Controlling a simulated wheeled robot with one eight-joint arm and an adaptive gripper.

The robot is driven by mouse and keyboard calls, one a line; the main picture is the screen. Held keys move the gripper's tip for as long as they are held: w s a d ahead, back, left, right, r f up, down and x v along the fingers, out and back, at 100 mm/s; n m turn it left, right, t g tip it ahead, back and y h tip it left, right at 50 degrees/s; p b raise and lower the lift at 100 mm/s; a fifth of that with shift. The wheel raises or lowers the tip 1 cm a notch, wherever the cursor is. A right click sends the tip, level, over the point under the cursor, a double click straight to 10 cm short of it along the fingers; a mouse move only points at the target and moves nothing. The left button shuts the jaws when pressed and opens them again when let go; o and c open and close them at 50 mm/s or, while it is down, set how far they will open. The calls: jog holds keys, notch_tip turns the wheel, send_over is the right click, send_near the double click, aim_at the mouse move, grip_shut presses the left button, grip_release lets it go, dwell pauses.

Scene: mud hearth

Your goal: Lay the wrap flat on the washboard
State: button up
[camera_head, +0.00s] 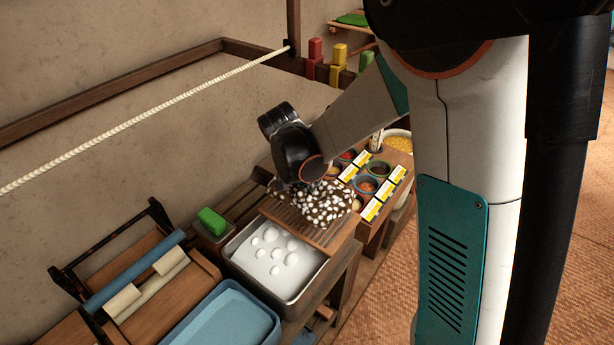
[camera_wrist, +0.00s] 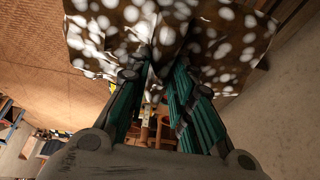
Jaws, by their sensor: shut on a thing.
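The wrap (camera_head: 322,203) is a dark brown cloth with white spots, bunched and creased over the right part of the washboard. The washboard (camera_head: 292,228) is a ribbed wooden board; its near left ribs are bare and the rest is hidden under the wrap. My gripper (camera_head: 296,183) is above the wrap's left end, its fingertips hard to see in the head view. In the wrist view my gripper (camera_wrist: 160,85) has its two green fingers close together, shut on the wrap (camera_wrist: 215,40), which spreads out beyond the fingertips.
A metal basin (camera_head: 272,262) with white suds stands left of the washboard, with a green block (camera_head: 212,221) behind it. A blue tub (camera_head: 225,318) is at the front. Bowls of coloured stuff (camera_head: 367,184) and yellow cards stand to the right. A rope (camera_head: 150,118) crosses above.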

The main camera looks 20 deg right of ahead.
jog(key=shift+f+b, duration=2.9)
jog(key=shift+f, duration=1.15)
jog(key=o, duration=1)
jog(key=shift+r, duration=0.1)
jog(key=v, duration=1.2)
jog(key=shift+s+d+r+n+t+y, duration=0.85)
jog(key=shift+s+n, duration=0.95)
jog(key=shift+s, duration=1.55)
jog(key=shift+s+d+r+n+t+y, duration=0.5)
jog(key=shift+s+r+n, duration=0.95)
jog(key=shift+s, duration=1.9)
jog(key=shift+s+d+r+n+t+y, duration=0.45)
jog(key=shift+s+d+r+n+t, duration=0.4)
jog(key=shift+s+n, duration=1.9)
